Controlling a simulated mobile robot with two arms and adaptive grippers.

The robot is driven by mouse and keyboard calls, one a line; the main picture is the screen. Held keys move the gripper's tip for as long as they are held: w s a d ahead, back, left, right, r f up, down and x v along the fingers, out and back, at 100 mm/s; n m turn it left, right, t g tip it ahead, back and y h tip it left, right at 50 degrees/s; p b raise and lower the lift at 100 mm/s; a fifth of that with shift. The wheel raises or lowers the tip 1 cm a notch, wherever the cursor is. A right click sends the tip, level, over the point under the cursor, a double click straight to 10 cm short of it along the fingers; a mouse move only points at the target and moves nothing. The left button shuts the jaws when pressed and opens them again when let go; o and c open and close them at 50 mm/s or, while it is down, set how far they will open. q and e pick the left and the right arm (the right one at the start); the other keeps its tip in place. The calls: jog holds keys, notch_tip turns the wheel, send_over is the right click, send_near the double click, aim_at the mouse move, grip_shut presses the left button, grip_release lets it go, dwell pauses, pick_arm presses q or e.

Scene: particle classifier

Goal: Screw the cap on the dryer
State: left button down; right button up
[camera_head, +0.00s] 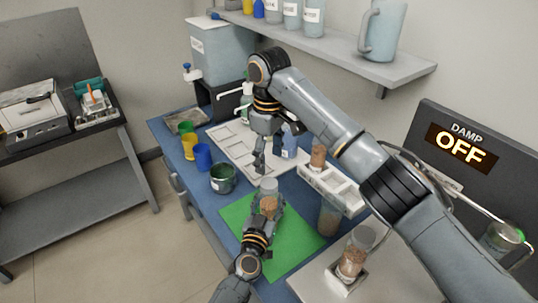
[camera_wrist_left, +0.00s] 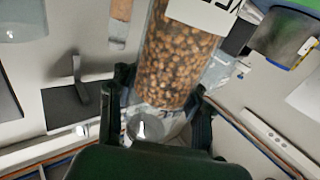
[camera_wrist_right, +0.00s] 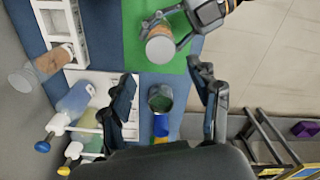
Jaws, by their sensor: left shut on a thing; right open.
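My left gripper (camera_head: 265,214) is shut on a clear jar of brown particles (camera_head: 268,205) above the green mat (camera_head: 295,232). The jar's pale, round end shows in the right wrist view (camera_wrist_right: 160,48); I cannot tell whether it is a separate cap. The jar and its white label fill the middle of the left wrist view (camera_wrist_left: 180,60). My right gripper (camera_head: 260,166) is open and empty, behind the held jar, over the white tray. A jar of brown particles (camera_head: 350,262) with a clear upper part stands in a metal holder at right. Which object is the dryer is unclear.
A dark green cup (camera_head: 222,179), a blue cup (camera_head: 203,157) and a yellow cup (camera_head: 189,147) stand on the left edge. A white rack (camera_head: 332,190) and a particle jar (camera_head: 328,222) stand right of the mat. A panel reads DAMP OFF (camera_head: 462,141).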

aim_at(269, 182)
jog(key=shift+f, duration=4)
jog(key=c, duration=1.3)
jog(key=o, duration=1.4)
